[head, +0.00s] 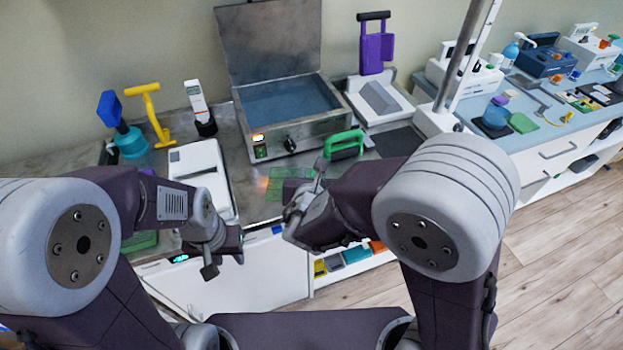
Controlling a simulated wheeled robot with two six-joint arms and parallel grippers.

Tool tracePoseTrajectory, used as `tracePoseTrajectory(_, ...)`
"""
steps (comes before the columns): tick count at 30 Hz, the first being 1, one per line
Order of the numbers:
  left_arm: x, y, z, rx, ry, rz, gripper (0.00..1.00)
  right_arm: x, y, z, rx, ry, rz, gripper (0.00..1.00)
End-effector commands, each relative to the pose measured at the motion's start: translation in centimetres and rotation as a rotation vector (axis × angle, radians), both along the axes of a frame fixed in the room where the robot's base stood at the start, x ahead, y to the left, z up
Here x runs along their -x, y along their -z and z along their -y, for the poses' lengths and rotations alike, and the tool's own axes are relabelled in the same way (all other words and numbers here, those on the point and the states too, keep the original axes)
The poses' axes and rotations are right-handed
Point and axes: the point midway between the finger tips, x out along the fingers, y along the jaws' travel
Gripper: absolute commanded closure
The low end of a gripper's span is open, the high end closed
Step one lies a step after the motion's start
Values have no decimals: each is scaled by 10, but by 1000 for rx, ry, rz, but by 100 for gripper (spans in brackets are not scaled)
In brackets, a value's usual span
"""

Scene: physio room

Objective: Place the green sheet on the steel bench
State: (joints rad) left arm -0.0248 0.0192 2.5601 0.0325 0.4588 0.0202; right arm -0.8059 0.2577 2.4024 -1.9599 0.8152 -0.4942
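A thin green sheet (276,184), see-through with a grid-like pattern, is at the front part of the steel bench (250,205), below the steel basin. An orange glow shows at its left side. My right gripper (305,195) is right beside the sheet and covers its right part. Whether its fingers touch or hold the sheet is hidden. My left gripper (224,264) hangs in front of the bench's front edge, left of the sheet. Its fingers look apart, with nothing seen between them.
A steel basin (290,128) with a raised lid stands behind the sheet. A green-handled tool (344,145) is close to my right gripper. A white device (200,170) lies to the left. A blue-topped table (545,125) with several items stands at right.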

Motion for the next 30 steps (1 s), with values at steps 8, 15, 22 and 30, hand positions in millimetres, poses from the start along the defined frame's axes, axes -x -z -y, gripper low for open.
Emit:
tracePoseTrajectory(8,0,-14,0,0,0,0,64,54,-32,-5,0,-4,1,71)
tracePoseTrajectory(15,0,-15,0,0,0,0,64,65,-36,-4,0,1,0,71)
tracePoseTrajectory(22,0,-15,0,0,0,0,64,65,-33,3,-13,33,-12,71)
tracePoseTrajectory(30,0,-15,0,0,0,0,64,137,55,158,-693,1276,-268,71)
